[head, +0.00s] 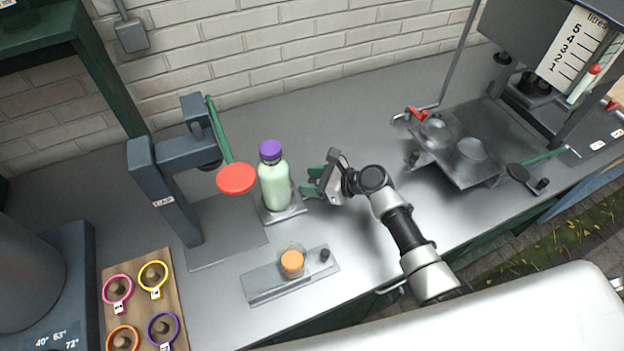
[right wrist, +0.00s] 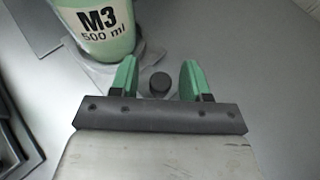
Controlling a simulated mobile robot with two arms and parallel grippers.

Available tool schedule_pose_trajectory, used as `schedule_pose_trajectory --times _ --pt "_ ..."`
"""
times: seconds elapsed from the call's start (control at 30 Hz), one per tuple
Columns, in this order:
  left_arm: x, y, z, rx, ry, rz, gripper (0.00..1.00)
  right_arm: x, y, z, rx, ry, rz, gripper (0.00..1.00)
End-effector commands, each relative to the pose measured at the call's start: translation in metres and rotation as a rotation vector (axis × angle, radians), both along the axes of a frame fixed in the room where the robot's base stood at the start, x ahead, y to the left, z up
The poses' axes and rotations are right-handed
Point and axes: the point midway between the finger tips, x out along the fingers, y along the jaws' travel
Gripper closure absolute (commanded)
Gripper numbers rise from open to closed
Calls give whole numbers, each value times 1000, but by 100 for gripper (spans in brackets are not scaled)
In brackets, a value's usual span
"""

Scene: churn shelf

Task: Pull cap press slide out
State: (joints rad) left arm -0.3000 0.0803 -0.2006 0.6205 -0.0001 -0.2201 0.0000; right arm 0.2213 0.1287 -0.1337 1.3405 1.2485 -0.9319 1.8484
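The cap press (head: 167,190) is a blue-grey stand with a green lever and red knob, at the left in the head view. Its slide (head: 291,213) is a small grey plate right of the press base. A green bottle with a purple cap (head: 273,180) stands upright on it; it shows in the right wrist view (right wrist: 95,28), marked M3 500 ml. My right gripper (head: 311,186) is open just right of the bottle. In the right wrist view a black knob (right wrist: 159,84) lies between its green fingertips, with gaps on both sides. My left gripper is out of view.
A second plate (head: 262,288) with an orange-topped jar (head: 292,262) and black knob (head: 325,254) lies in front. A board (head: 143,306) with coloured rings is front left. A filling machine (head: 470,150) stands right. The bench behind the bottle is clear.

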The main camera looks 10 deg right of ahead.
Motion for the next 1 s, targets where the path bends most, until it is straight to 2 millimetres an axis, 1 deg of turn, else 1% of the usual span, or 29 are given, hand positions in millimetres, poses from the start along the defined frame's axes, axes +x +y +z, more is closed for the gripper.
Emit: schedule_pose_trajectory --times 0.17,0.27,0.5,0.7,0.83,1.0 --pt "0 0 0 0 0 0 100 -2 -2 1 0 0 -1 53" --pt "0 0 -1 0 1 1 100 -7 -11 4 -1 0 -1 53" --pt "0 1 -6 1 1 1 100 -32 -48 22 -3 -1 0 53" --pt "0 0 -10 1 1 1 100 -49 -73 35 -2 -1 -1 53" --pt "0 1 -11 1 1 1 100 -54 -81 39 0 0 0 53" --pt "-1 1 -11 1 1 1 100 -56 -83 41 1 1 1 53"
